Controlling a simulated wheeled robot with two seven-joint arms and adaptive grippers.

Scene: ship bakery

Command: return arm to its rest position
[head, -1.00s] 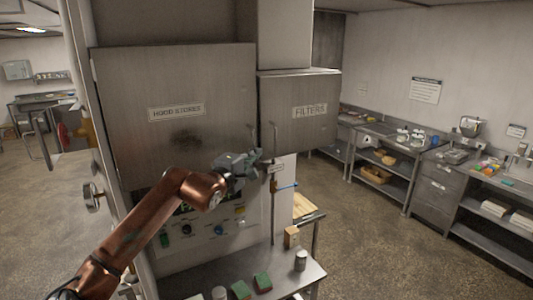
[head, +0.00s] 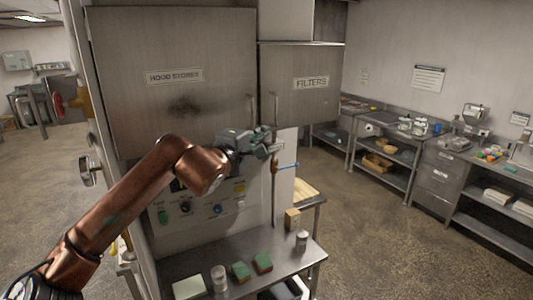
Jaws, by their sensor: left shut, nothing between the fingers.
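My left arm comes in from the lower left, bent at the elbow, with its copper links raised. My left gripper (head: 268,146) is shut and empty. It appears in front of the hood cabinet, near the lower ends of the two upright door handles. I cannot tell whether it touches anything. My right gripper is out of view.
The cabinet door marked HOOD STORES (head: 174,110) and the FILTERS door (head: 305,90) look closed. Below, a steel shelf (head: 215,263) holds green sponges (head: 262,262), a tin (head: 302,241) and a small wooden block (head: 292,220). Open floor (head: 375,240) lies to the right.

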